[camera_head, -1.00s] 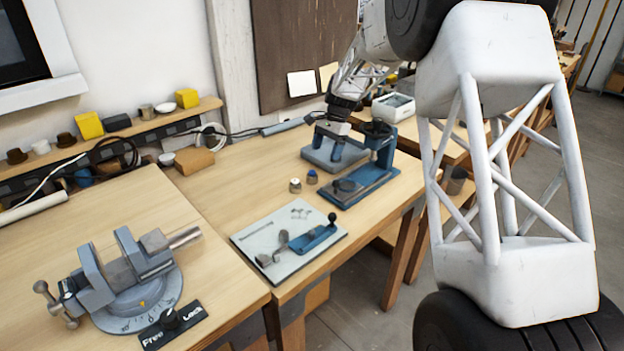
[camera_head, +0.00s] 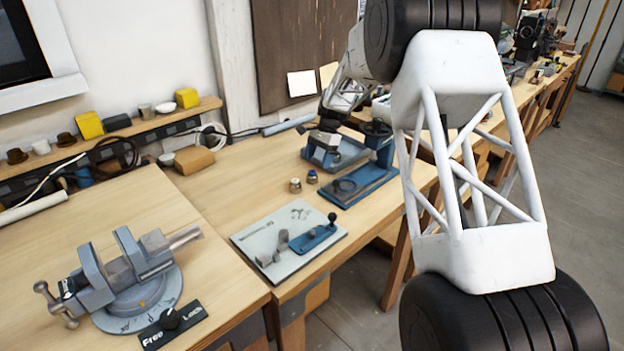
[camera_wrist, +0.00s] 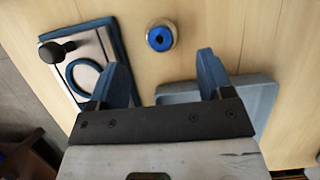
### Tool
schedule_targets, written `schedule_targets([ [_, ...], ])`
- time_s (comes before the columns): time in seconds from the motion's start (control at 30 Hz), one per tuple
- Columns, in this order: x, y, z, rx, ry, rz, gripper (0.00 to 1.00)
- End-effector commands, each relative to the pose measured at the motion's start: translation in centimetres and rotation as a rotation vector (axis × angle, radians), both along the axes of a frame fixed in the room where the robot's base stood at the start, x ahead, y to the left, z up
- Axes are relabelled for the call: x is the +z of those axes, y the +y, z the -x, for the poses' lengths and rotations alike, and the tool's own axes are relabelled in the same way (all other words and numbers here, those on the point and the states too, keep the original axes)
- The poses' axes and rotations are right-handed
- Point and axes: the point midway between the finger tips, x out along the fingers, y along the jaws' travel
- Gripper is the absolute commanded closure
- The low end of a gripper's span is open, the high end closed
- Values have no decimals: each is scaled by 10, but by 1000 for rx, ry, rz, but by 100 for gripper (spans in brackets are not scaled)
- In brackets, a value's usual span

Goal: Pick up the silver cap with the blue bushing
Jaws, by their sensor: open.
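The silver cap with the blue bushing (camera_head: 312,177) stands on the wooden bench, just left of the blue press. In the wrist view the cap (camera_wrist: 160,38) shows from above as a tan-silver ring around a blue centre. The cap lies beyond the fingertips in the wrist view, roughly in line with the gap. In the head view my gripper (camera_head: 325,143) is behind the caps, near the grey tray, its fingers partly unclear.
The blue press (camera_head: 365,185) stands right of the caps. The grey tray (camera_wrist: 262,92) is close to my right finger in the wrist view. A pale board (camera_head: 262,240) with a blue fixture lies in front. A vise (camera_head: 130,280) sits at left. Bench left of the caps is clear.

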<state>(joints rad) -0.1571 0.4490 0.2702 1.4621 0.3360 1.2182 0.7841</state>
Motion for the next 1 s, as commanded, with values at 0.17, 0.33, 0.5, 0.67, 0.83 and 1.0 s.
schedule_targets([
  [0.17,-10,3,3,1,1,0,27],
  [0.33,-11,3,3,0,0,0,27],
  [0.5,-11,4,4,0,0,0,27],
  [0.67,-19,6,6,0,1,1,27],
  [0.83,-36,13,11,1,2,1,27],
  [1.0,-52,17,16,0,1,-1,27],
])
